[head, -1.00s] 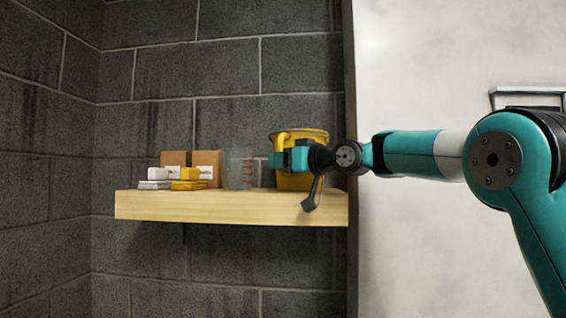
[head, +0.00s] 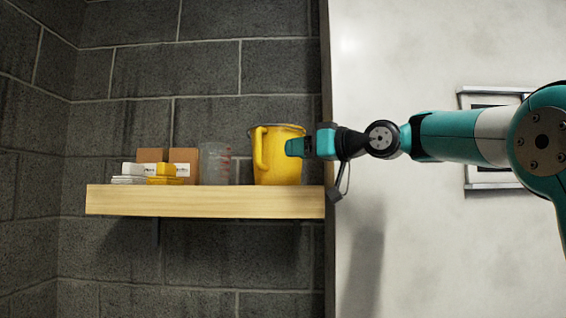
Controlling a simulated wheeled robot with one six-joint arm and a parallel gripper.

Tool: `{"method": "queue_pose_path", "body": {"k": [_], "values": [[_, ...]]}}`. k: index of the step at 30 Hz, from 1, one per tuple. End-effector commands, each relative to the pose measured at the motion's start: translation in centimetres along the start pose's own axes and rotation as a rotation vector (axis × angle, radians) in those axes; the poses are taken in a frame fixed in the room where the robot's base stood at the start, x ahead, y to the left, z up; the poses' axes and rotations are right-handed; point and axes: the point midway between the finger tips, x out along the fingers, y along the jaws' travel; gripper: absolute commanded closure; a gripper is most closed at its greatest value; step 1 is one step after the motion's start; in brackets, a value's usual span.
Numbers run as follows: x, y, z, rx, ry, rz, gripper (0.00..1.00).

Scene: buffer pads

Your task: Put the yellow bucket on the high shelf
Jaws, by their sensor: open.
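The yellow bucket (head: 281,164) stands upright on the wooden shelf (head: 205,202), near its right end, with its handle on the left side. My gripper (head: 292,147) is open. It is at the bucket's right side in the picture, with its teal finger overlapping the bucket's right edge. I cannot tell whether it touches the bucket. The far finger is not clearly visible.
Left of the bucket on the shelf stand a clear measuring cup (head: 214,163), brown boxes (head: 186,160), a yellow block (head: 163,171) and a white block (head: 131,172). A grey block wall is behind. A framed picture (head: 488,180) hangs on the pale wall at the right.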

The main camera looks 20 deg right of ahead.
Motion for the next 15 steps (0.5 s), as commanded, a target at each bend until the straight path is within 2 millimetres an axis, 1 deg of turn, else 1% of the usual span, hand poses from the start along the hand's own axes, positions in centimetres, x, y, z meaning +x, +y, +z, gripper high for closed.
{"method": "queue_pose_path", "body": {"k": [3,6,8,9,11,14,15], "values": [[-0.7,-0.1,0.1,0.0,-0.001,-0.001,0.57],[-0.8,-0.1,0.1,0.002,-0.004,-0.001,0.57],[-0.6,-0.6,0.6,0.011,-0.019,-0.006,0.57],[-0.4,-1.1,1.2,0.023,-0.039,-0.01,0.57],[0.0,-2.5,3.0,0.05,-0.093,-0.02,0.57],[0.2,-6.4,8.0,0.116,-0.246,-0.047,0.57],[0.0,-8.5,10.5,0.144,-0.324,-0.062,0.57]]}}
